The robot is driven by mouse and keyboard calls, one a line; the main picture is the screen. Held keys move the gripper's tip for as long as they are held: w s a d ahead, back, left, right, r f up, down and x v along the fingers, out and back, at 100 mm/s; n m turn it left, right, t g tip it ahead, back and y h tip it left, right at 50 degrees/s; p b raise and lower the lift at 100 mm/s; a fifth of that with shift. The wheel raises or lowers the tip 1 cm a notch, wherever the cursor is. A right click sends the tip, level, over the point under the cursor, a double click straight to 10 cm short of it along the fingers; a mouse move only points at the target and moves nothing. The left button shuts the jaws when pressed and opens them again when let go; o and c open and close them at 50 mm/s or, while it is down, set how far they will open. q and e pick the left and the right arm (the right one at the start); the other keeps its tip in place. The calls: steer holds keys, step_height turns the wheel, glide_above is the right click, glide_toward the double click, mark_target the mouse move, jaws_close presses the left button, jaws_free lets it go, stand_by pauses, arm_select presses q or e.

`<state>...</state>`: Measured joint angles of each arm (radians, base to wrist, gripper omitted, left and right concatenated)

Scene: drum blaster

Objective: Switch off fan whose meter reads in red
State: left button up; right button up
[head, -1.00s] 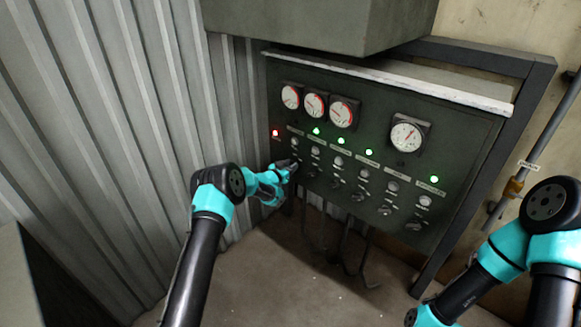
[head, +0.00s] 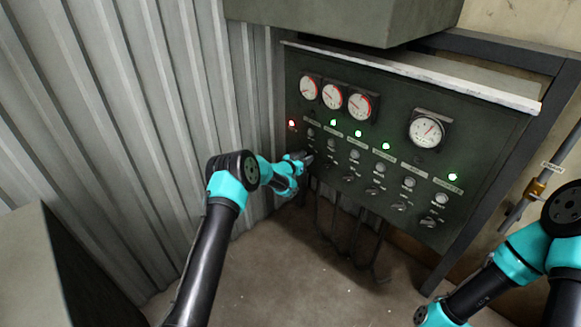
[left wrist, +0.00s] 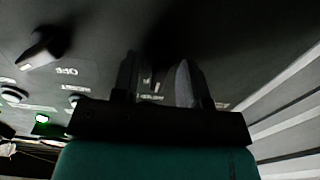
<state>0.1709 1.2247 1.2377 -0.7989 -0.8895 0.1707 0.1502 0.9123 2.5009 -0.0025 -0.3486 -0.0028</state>
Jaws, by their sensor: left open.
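The dark control panel (head: 470,135) carries three small round meters, left (head: 309,88), middle (head: 333,95) and right (head: 361,105), each with red on its dial. A larger meter (head: 426,130) sits to their right. I cannot read the needles clearly. A red lamp (head: 292,123) glows at the panel's left end; the other lit lamps are green. A row of dark rotary switches (head: 371,190) runs along the bottom. My left gripper (head: 304,158) is open at the leftmost column, hiding its switch. In the left wrist view its fingers (left wrist: 158,82) face the panel, with a neighbouring switch (left wrist: 45,45) beside them.
A corrugated metal wall (head: 150,110) stands close on the left. A grey box (head: 330,20) overhangs the panel top. Cables (head: 340,235) hang below the panel. A grey cabinet (head: 35,270) is at lower left. My right arm is at lower right, away from the panel.

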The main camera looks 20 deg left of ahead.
arm_select(q)
steer(key=v, duration=1.7)
steer(key=shift+s+f, duration=0.1)
steer(key=s+d+f+n+g+y, duration=0.2)
steer(key=s+d+f+g, duration=0.1)
steer(key=s+f, duration=0.4)
steer(key=s+d+f+n+g+y, duration=0.1)
steer(key=s+d+f+n+g, duration=0.15)
steer(key=s+f+g, duration=0.4)
steer(key=s+d+n+g, duration=0.1)
steer(key=s+d+g, duration=0.1)
steer(key=s, duration=1.1)
steer(key=s+d+f+n+g+y, duration=0.1)
steer(key=s+d+g, duration=0.2)
steer(key=s, duration=1.1)
steer(key=shift+s+d+f+g, duration=0.15)
steer(key=shift+s+d+g, duration=0.15)
steer(key=shift+g, duration=0.15)
steer(key=shift+w, duration=0.15)
stand_by(0.9)
